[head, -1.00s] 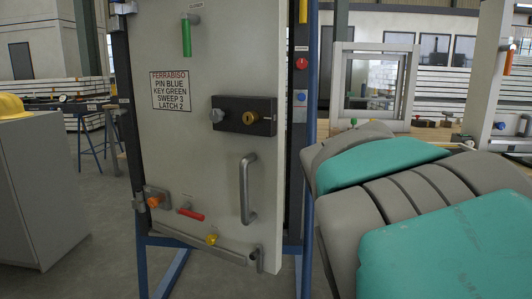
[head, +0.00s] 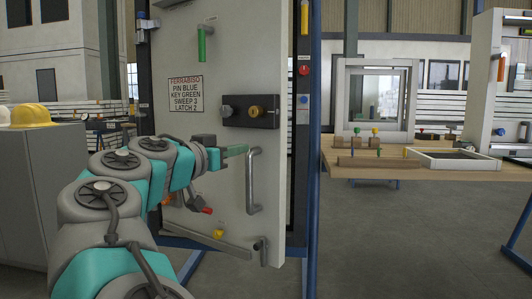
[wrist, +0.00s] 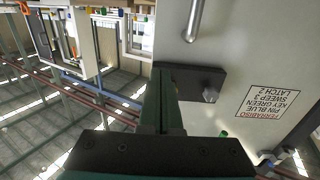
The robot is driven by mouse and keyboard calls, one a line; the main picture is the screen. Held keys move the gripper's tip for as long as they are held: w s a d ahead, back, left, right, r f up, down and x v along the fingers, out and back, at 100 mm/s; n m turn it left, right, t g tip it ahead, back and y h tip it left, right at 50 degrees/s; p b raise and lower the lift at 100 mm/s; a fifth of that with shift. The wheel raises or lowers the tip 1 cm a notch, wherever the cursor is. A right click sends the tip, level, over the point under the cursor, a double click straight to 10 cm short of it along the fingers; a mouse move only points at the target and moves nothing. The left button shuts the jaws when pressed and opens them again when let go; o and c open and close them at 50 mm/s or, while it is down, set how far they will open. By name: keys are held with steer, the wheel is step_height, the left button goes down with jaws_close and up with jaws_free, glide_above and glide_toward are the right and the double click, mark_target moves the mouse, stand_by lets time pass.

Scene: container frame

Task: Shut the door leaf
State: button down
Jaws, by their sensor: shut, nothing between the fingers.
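The pale door leaf (head: 225,60) stands ajar in its dark frame, its free right edge swung toward me. It bears a bar handle (head: 252,182), a black lock plate (head: 250,112) with a grey and a brass knob, and a printed sign (head: 186,94). My gripper (head: 238,151) is shut and empty, just left of the handle's upper end in the head view; contact cannot be told. In the wrist view, which is upside down, my shut fingers (wrist: 161,85) point toward the leaf (wrist: 245,65), beside the lock plate (wrist: 195,82). The handle (wrist: 194,18) is farther up.
A grey cabinet (head: 45,185) with a yellow helmet (head: 32,115) stands left. Blue posts (head: 315,130) carry the door frame. A wooden workbench (head: 430,170) with a window unit stands right. Floor between the door and the bench's front is clear.

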glide_toward(272, 139)
steer(key=x, duration=0.7)
steer(key=shift+f+p, duration=0.1)
steer(key=shift+p, duration=0.25)
